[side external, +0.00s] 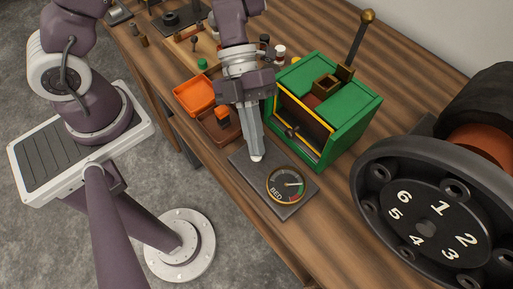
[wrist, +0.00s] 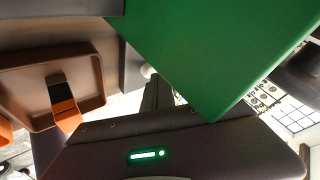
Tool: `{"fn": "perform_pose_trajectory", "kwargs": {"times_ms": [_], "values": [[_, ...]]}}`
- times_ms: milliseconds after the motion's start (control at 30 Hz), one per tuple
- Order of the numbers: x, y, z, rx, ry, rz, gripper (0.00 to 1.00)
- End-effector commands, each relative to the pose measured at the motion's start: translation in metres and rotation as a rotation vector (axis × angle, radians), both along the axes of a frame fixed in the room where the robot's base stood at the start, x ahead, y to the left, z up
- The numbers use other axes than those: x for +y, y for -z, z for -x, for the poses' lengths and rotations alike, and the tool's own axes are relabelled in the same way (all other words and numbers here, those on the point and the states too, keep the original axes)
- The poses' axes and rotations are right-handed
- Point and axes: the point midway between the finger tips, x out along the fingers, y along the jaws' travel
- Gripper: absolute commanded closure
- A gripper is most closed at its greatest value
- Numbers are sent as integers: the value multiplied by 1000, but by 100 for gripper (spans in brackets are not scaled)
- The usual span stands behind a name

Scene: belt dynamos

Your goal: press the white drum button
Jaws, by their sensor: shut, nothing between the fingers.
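A small white button (side external: 257,158) sits on a dark plate (side external: 295,208) beside a round gauge marked BED (side external: 286,184). My gripper (side external: 254,149) is shut and empty, pointing down with its fingertips right at the button and hiding part of it. I cannot tell whether the tips touch it or hover just above. In the wrist view, a small white round shape (wrist: 148,71), likely the button, shows at the far end of my shut fingers (wrist: 157,92).
A green box (side external: 340,128) with a yellow-edged opening stands close right of my gripper and fills much of the wrist view (wrist: 220,45). An orange bin (side external: 193,93) and a brown tray (wrist: 95,85) lie left. A large numbered drum (side external: 425,222) stands at right.

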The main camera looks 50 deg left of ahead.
Motion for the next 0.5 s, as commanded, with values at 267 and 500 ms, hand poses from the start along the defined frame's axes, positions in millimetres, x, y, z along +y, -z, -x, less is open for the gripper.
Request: {"fn": "perform_pose_trajectory", "kwargs": {"times_ms": [267, 500], "values": [[0, 8, 0, -1, -2, -5, 100], [0, 5, 0, 1, 1, -5, 100]]}}
